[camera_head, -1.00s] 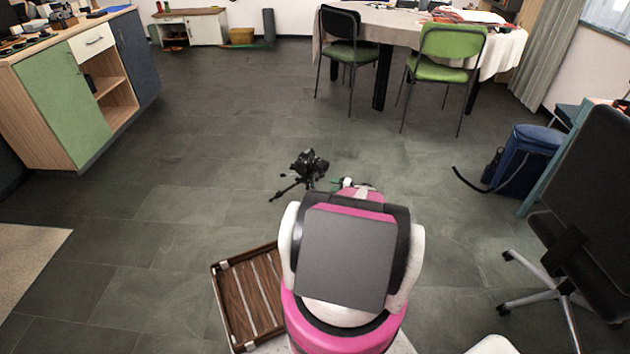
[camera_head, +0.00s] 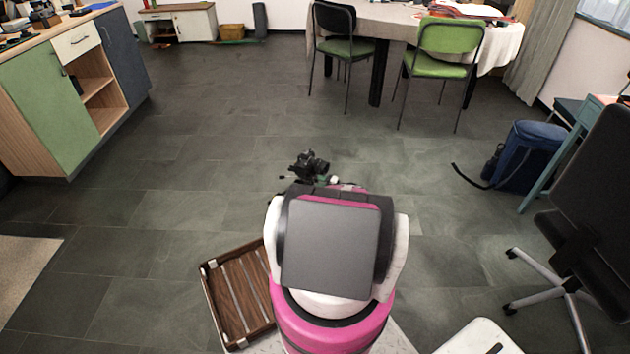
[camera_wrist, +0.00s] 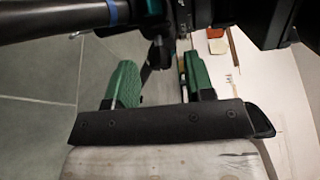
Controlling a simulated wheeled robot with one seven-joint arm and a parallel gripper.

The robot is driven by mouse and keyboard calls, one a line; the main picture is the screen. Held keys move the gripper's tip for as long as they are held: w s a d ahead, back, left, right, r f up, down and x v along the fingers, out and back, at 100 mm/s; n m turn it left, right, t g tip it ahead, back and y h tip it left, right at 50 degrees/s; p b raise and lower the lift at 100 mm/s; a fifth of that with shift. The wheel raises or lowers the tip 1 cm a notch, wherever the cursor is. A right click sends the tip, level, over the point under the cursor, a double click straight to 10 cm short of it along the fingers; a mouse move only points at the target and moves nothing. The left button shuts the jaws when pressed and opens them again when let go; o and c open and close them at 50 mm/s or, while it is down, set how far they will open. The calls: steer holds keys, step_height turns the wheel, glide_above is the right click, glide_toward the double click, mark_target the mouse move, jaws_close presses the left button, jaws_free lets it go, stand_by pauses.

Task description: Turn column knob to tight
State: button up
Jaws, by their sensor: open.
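A black camera on a tripod (camera_head: 309,165) stands on the floor just beyond my body in the head view. Its legs are mostly hidden behind me. In the wrist view, dark parts of the camera and tripod (camera_wrist: 210,12) fill the top. My gripper (camera_wrist: 158,80) shows there with two green-padded fingers apart. A dark, narrow tripod part (camera_wrist: 153,62) appears between or just beyond the fingers; I cannot tell whether they touch it. I cannot make out the column knob clearly or its setting.
A brown slatted wooden crate (camera_head: 238,297) lies on the floor left of my body. A blue bag (camera_head: 527,155) and a dark office chair (camera_head: 590,210) stand at right. A covered table (camera_head: 400,25) with chairs is at the back.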

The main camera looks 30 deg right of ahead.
steer(key=shift+w+a, duration=0.25)
steer(key=shift+w, duration=0.1)
jaws_close()
steer(key=shift+r+m, duration=0.1)
steer(key=shift+m, duration=0.2)
steer(key=shift+r+m+g+h, duration=0.15)
steer(key=shift+m+g+h, duration=0.25)
steer(key=shift+m+g, duration=1.25)
steer(key=shift+m, duration=0.35)
